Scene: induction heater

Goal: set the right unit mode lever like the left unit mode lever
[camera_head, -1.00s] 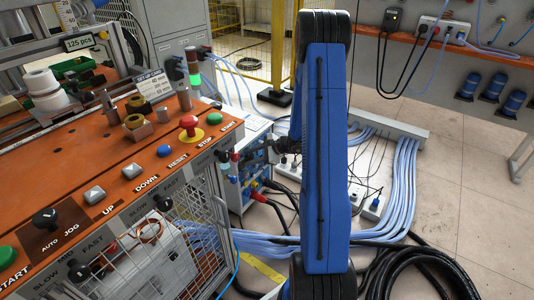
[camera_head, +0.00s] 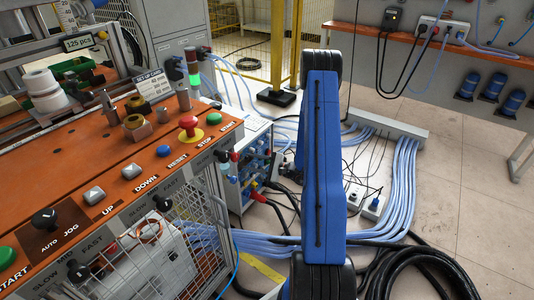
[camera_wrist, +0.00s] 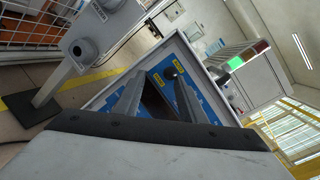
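A cabinet with a blue front panel shows in the wrist view (camera_wrist: 203,103), between and beyond the fingers. A dark round-ended lever or knob (camera_wrist: 170,74) stands on that panel, near yellow labels. My gripper (camera_wrist: 160,79) has its two fingers apart, with nothing visible between them. Its tips point at the panel, and I cannot tell how close they are.
The orange console (camera_head: 105,165) carries buttons, an AUTO/JOG knob (camera_head: 45,219) and SLOW/MID/FAST knobs. Blue hoses (camera_head: 405,190) and black cables (camera_head: 430,270) lie on the floor. A grey post with a box (camera_wrist: 88,45) stands at left in the wrist view.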

